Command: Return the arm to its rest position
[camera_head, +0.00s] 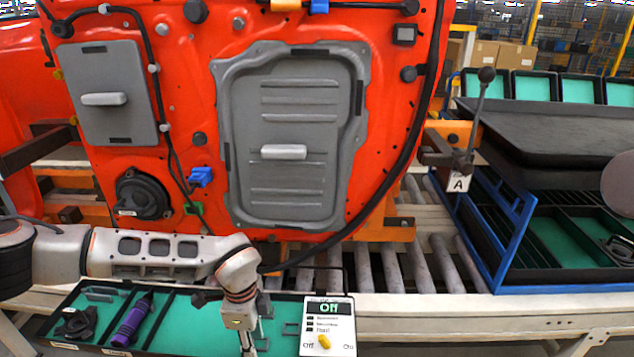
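My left arm reaches in from the left across the front of the orange-red door panel (185,120). My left gripper (252,340) points down over the green-lined tray (185,325) at the bottom. Its fingers are small and run close to the lower edge of the picture, so I cannot tell whether they are open or shut, or whether they hold anything. My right gripper is not in view.
A control box reading "Off" (327,325) stands right of the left gripper. A purple tool (132,322) and a black part (75,325) lie in the tray. Rollers (400,268) run behind. A blue-framed rack (500,250) with a lever (475,120) stands right.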

